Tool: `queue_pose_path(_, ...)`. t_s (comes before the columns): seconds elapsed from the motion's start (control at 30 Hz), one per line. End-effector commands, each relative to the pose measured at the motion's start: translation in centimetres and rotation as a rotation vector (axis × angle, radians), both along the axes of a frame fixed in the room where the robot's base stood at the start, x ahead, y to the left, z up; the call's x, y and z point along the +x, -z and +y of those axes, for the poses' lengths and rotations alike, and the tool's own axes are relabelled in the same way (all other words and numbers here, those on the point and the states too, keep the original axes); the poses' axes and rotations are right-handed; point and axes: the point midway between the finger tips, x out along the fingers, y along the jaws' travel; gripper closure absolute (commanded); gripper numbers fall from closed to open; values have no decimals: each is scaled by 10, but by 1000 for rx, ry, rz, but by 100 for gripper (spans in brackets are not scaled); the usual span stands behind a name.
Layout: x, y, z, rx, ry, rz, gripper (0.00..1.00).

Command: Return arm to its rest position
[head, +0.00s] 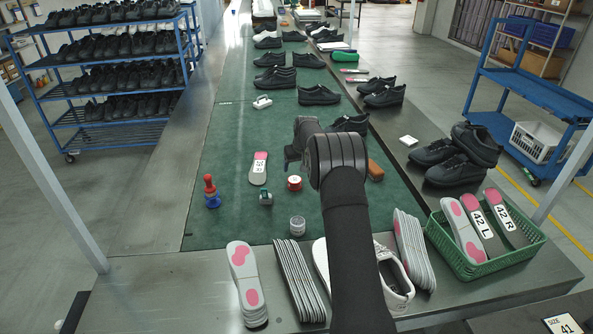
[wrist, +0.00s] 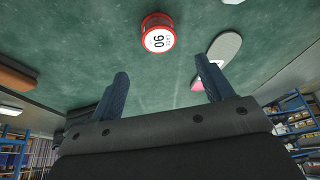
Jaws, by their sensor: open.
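My arm reaches from the bottom of the head view over the green mat (head: 225,130). My gripper (head: 293,157) is above the mat, partly hidden by my wrist. In the wrist view my gripper (wrist: 162,70) shows two blue-grey fingers spread apart with nothing between them. A red round tin with a white label (head: 294,183) stands on the mat close to the gripper; it also shows in the wrist view (wrist: 157,36), beyond the fingertips. A grey and pink insole (head: 258,170) lies left of the gripper, and in the wrist view (wrist: 224,48) it is near one fingertip.
A red and blue handled tool (head: 211,192), a clear jar (head: 297,226) and a brown block (head: 375,171) are on the mat. Insole stacks (head: 246,285) and a white shoe (head: 396,283) line the front. A green basket (head: 487,263) holds insoles. Black shoes (head: 470,150) stand at right.

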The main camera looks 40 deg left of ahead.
Motion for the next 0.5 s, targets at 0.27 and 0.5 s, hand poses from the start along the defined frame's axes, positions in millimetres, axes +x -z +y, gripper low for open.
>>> queue_pose_path(0.27,-2,-8,-3,0,0,0,27)
queue_pose_path(0.5,-2,-7,-3,0,0,0,27)
